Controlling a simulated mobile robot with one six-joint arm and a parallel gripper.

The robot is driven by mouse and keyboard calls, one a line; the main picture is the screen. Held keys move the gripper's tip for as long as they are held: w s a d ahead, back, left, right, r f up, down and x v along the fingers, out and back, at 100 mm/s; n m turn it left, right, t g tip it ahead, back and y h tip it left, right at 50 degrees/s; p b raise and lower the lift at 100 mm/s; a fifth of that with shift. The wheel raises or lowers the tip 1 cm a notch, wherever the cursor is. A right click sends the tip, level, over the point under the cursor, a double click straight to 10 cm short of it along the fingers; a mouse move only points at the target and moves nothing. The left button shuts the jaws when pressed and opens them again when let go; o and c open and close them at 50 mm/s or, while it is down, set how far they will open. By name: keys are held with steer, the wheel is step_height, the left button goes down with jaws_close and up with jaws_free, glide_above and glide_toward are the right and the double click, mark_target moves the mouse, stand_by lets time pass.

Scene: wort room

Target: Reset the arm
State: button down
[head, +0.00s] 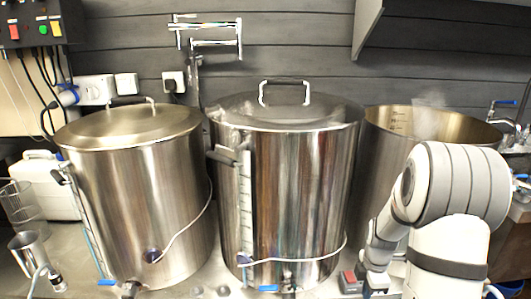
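My arm (455,195) is folded at the right side of the head view, in front of the right kettle. Its large rounded joint is at the top, and the thinner wrist links hang down on its left side. My gripper (374,287) seems to be at the lower end of these links, at the bottom edge of the picture. Its fingers cannot be made out, so I cannot tell whether it is open or holds anything.
A lidded left kettle (140,195), a lidded middle kettle (300,190) and an open, steaming right kettle (385,150) stand on the metal counter. A small grey-and-red item (348,282) is beside my wrist.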

steer(key=s+a+r+m+p, duration=0.2)
steer(key=a+r+m+p, duration=0.1)
steer(key=r, duration=0.4)
steer(key=s+a+r+m+t+p, duration=0.1)
steer(key=s+a+r+m+p, duration=0.1)
steer(key=r, duration=0.4)
steer(key=s+a+r+m+p, duration=0.3)
steer(key=r, duration=0.4)
steer(key=s+a+r+m+p, duration=0.2)
steer(key=s+r+m+p, duration=0.1)
steer(key=s+r+m, duration=0.2)
steer(key=s+a+r+m+t+p, duration=0.1)
steer(key=s+a+r+m+p, duration=0.2)
steer(key=s+r, duration=0.3)
steer(key=shift+s+a+r+m, duration=0.15)
steer(key=shift+s+r+m, duration=0.25)
steer(key=shift+r+m, duration=0.55)
